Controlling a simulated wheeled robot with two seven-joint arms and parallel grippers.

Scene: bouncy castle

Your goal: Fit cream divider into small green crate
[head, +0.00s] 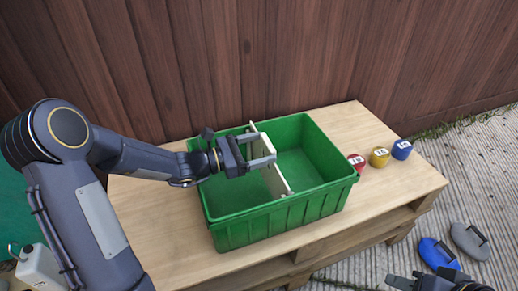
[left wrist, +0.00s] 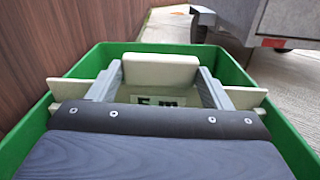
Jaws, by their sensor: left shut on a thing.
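The green crate (head: 265,220) stands open on a wooden pallet top; its rim also surrounds the left wrist view (left wrist: 265,75). The cream divider (head: 275,178) stands upright across the crate's middle, running from back wall to front wall. Its far end shows near the back rim, and its near end lies inside the front wall. My left gripper (head: 262,153) is shut on the divider's raised middle part (left wrist: 160,72), reaching in from the left. I cannot tell whether the divider's edges sit in any slots. My right gripper (head: 435,283) shows only partly at the bottom right, away from the crate.
Red (head: 356,162), yellow (head: 380,157) and blue (head: 402,149) labelled blocks stand on the pallet (head: 415,183) right of the crate. Blue (head: 438,254) and grey (head: 470,242) flat things lie on the ground. A wooden fence (head: 290,50) rises behind.

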